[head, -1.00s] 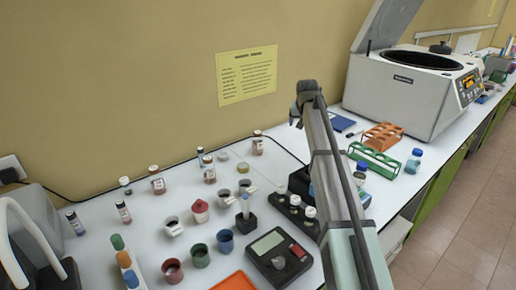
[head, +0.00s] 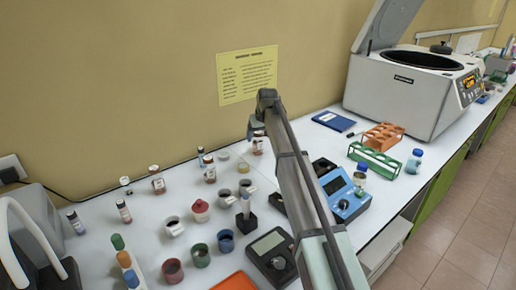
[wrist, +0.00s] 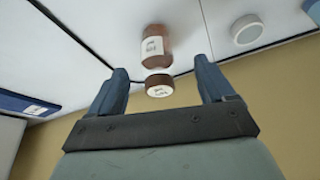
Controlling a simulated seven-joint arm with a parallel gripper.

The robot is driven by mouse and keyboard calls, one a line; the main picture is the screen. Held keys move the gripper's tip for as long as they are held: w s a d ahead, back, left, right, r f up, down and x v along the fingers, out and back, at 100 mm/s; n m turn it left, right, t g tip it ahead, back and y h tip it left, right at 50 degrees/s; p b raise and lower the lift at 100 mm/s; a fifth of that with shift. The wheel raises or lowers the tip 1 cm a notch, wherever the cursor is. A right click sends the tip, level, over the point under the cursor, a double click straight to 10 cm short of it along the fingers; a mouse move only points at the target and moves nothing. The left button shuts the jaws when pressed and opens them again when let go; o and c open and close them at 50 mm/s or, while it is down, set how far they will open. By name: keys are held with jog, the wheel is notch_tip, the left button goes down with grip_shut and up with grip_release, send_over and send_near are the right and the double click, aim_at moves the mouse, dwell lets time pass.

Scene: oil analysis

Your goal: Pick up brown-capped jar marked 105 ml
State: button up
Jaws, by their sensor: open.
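A brown jar (wrist: 157,48) with a pale label shows in the wrist view, ahead of my gripper (wrist: 162,72). Its brown-rimmed cap (wrist: 159,86) with a white marked top lies between the two blue-grey fingers, with gaps on both sides. The marking is too small to read. In the head view a small brown jar (head: 257,146) stands near the wall, just below my gripper (head: 256,130). Other brown labelled jars (head: 158,181) and (head: 209,170) stand to its left. My gripper is open and empty.
A white round lid (wrist: 247,29) lies right of the jar in the wrist view. Cups (head: 226,241), a red-capped jar (head: 200,210), a blue meter (head: 343,190) and orange and green racks (head: 383,136) stand on the bench. The centrifuge (head: 400,92) is at right.

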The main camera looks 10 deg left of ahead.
aim_at(259, 139)
jog(key=shift+w+x, duration=0.25)
jog(key=shift+x, duration=1.4)
jog(key=shift+w+x, duration=0.25)
jog(key=shift+x, duration=1.45)
jog(key=shift+r, duration=0.25)
jog(key=c, duration=1.1)
